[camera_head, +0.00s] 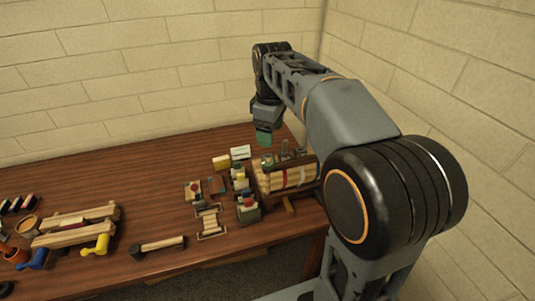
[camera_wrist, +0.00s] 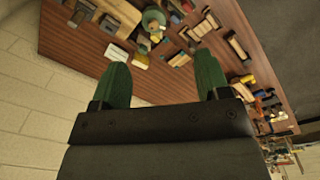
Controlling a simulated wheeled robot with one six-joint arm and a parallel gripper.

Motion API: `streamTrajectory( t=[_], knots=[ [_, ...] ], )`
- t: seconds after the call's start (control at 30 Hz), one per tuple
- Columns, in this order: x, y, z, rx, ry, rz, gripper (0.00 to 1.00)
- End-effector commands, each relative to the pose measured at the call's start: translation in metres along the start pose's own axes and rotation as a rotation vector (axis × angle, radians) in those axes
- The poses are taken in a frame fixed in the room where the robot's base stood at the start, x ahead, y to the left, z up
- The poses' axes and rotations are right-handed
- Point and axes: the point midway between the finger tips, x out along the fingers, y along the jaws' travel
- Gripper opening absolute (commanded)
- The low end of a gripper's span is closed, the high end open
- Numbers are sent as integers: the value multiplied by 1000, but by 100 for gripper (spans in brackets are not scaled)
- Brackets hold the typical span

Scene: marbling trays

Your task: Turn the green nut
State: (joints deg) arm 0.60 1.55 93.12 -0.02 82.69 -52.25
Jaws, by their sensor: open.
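A round green part (camera_wrist: 153,18), which looks like the green nut, sits on the table near the bundle of wooden rods at the top of the wrist view. In the head view a small greenish part (camera_head: 267,160) shows at the left end of the bundle, too small to make out well. My gripper (camera_head: 264,139) hangs above the back right of the table, over and behind that part. In the wrist view my gripper (camera_wrist: 163,72) has its two green fingers wide apart with nothing between them.
A white block (camera_head: 240,152), a yellow block (camera_head: 221,162) and a rack with coloured tops (camera_head: 247,211) stand close by. Wooden frames and clamps fill the left. The back left is clear, with walls behind.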

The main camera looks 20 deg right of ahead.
Motion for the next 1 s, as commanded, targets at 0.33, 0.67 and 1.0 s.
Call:
streamTrajectory(
  t=[0.33, 0.67, 1.0],
  knots=[
    [10, 16, -14, -146, -28, -43, 69],
    [73, 12, -12, -146, -28, -43, 69],
    [117, 12, -11, -146, -26, -40, 69]
  ],
)
